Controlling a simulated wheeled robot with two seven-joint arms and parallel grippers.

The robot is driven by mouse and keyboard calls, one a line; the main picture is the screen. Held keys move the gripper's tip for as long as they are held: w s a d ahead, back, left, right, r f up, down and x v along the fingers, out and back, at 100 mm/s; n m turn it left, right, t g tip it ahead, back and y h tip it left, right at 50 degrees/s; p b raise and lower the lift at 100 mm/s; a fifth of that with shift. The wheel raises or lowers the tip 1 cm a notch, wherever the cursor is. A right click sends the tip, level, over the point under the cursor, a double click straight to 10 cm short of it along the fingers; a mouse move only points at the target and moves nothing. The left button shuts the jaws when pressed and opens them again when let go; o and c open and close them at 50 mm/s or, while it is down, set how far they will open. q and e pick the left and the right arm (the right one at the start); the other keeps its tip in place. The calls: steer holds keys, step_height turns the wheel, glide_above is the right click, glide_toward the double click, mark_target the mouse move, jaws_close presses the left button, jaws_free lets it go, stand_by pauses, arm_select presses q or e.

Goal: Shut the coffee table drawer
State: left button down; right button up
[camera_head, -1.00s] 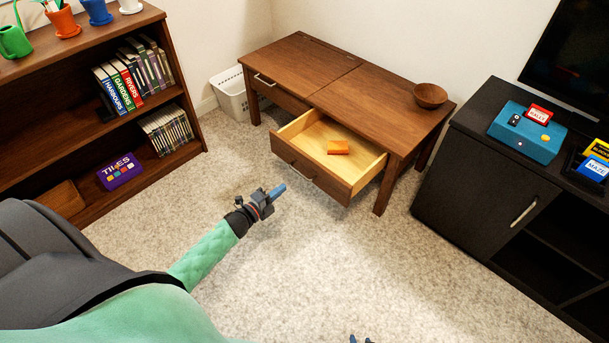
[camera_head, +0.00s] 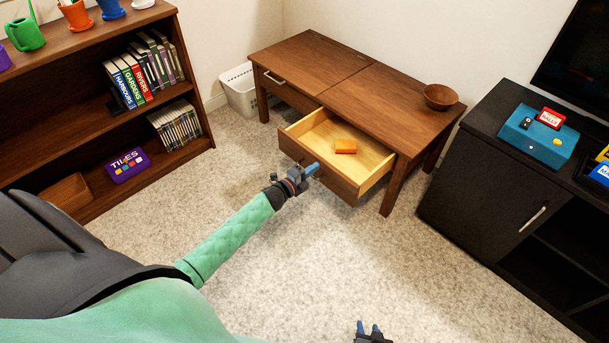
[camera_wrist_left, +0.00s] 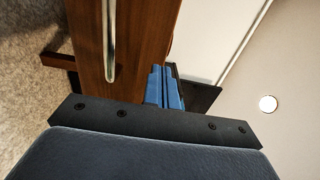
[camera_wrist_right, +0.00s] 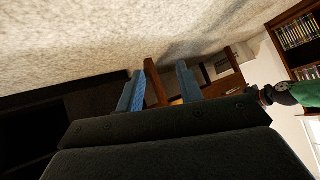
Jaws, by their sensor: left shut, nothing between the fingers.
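The coffee table (camera_head: 385,105) is brown wood, and its right-hand drawer (camera_head: 375,160) is pulled well out. An orange block (camera_head: 345,146) lies inside the drawer. My left gripper (camera_head: 312,169) is shut and empty, with its blue fingertips at or just in front of the drawer's front panel; I cannot tell whether they touch. In the left wrist view, the shut blue fingers (camera_wrist_left: 165,87) are beside a brown wooden panel with a metal handle (camera_wrist_left: 110,40). My right gripper (camera_head: 368,328) is open and empty over the carpet at the bottom; its spread fingers also show in the right wrist view (camera_wrist_right: 160,88).
A wooden bowl (camera_head: 440,97) stands on the tabletop's right end. The table's left drawer (camera_head: 290,90) is shut. A bookcase (camera_head: 190,110) stands left, a white basket (camera_head: 240,90) behind, and a black cabinet (camera_head: 480,185) right. The carpet in front is clear.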

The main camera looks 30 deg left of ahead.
arm_select(q)
steer(key=shift+w+d, duration=0.2)
steer(key=shift+w, duration=0.45)
arm_select(e)
steer(key=shift+w+r, duration=0.3)
steer(key=shift+r, duration=0.1)
steer(key=shift+f, duration=0.1)
